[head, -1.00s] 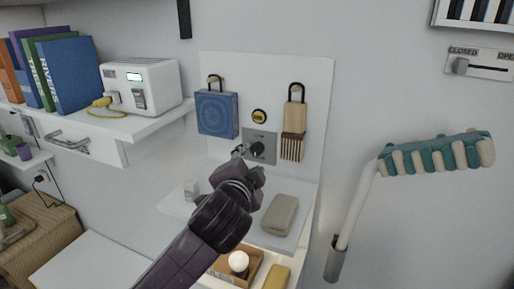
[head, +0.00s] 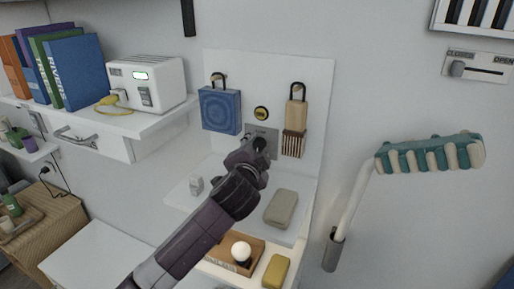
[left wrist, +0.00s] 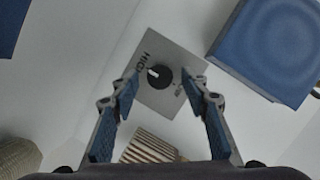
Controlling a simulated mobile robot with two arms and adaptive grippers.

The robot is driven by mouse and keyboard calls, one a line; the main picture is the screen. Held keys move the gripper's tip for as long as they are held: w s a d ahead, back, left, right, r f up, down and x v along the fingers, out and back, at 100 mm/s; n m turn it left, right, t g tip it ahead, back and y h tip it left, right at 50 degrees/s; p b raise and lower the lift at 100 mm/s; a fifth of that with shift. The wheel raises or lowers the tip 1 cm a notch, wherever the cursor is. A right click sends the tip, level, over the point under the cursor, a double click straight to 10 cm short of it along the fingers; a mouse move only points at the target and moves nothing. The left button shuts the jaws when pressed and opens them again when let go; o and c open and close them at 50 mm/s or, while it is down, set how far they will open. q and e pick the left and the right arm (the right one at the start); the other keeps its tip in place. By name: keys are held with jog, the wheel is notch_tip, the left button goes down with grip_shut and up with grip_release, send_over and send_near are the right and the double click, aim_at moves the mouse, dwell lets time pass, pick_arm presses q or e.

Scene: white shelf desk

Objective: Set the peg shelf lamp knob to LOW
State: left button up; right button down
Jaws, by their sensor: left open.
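The black knob (left wrist: 158,76) sits on a square grey plate (left wrist: 178,47) in the left wrist view. Its white mark points toward the printed word HIGH; a second label on the other side is too small to read. In the head view the plate (head: 270,133) is on the white peg panel, with the knob mostly hidden by my gripper. My left gripper (left wrist: 159,74) is open, its blue-padded fingertips on either side of the knob with gaps showing. It also shows in the head view (head: 256,146). My right gripper is not in view.
A blue square item (head: 220,111) and a wooden brush (head: 294,122) hang beside the plate, with a yellow-black disc (head: 261,113) above.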

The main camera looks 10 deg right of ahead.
pick_arm(q)
jog(key=shift+w, duration=0.1)
grip_shut()
jog(key=n+g, duration=0.1)
jog(key=n, duration=0.1)
jog(key=shift+n+h, duration=0.3)
jog(key=shift+n, duration=0.1)
jog(key=shift+w+a+n+g+h, duration=0.15)
jog(key=shift+n+g+h, duration=0.35)
jog(key=shift+n, duration=0.6)
jog(key=shift+r, duration=0.1)
